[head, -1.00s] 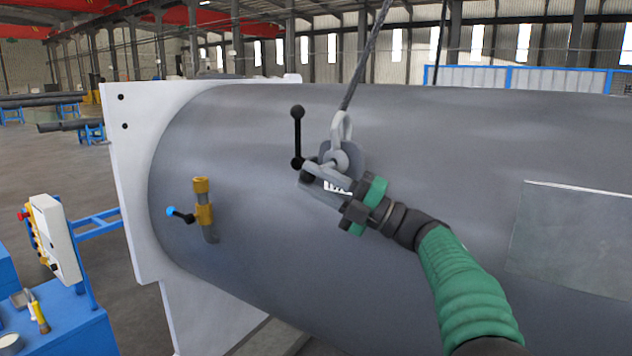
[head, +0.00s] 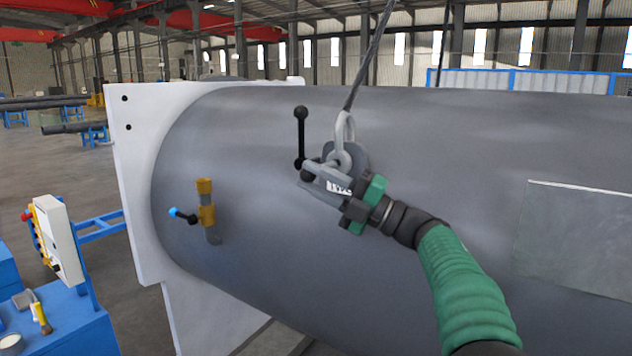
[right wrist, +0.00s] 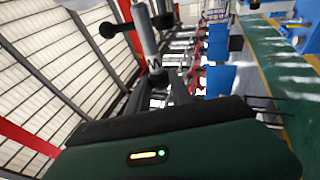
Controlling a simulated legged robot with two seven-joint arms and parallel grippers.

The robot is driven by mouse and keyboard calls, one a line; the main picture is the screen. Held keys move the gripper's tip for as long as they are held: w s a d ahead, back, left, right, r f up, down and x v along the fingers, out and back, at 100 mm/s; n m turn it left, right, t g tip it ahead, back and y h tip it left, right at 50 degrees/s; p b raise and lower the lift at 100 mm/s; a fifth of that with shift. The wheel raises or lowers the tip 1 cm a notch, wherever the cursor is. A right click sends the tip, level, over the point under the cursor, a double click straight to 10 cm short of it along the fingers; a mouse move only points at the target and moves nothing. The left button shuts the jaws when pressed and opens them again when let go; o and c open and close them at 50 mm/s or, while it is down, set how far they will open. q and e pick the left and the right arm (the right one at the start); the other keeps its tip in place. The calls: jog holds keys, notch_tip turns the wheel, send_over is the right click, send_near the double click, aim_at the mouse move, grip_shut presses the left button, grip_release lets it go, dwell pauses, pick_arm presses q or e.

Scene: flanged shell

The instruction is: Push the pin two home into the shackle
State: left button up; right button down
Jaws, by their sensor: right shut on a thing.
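The grey shackle (head: 345,128) hangs on a dark wire rope and sits at a lug on the big grey shell. A black bar with ball ends (head: 300,138) stands upright just left of it. My right gripper (head: 312,177) is at the lower front of the shackle, its fingers pointing left, shut on pin two. In the right wrist view a light grey pin (right wrist: 146,42) with a black ball-ended crossbar shows beyond the dark fingers. How deep the pin sits in the shackle is hidden by the gripper. My left gripper is not in view.
The shell (head: 440,140) fills the middle, with a white flange plate (head: 135,200) at its left. A yellow fitting (head: 206,205) with a blue-tipped black lever is on the shell. A control box (head: 58,240) and blue bench stand at lower left.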

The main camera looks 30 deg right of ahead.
jog(key=shift+d, duration=0.15)
jog(key=shift+w+d+p, duration=0.2)
jog(key=shift+d+p, duration=0.2)
jog(key=shift+d, duration=0.15)
jog(key=shift+w+d, duration=0.15)
jog(key=shift+d, duration=0.1)
jog(key=c, duration=1.1)
grip_release()
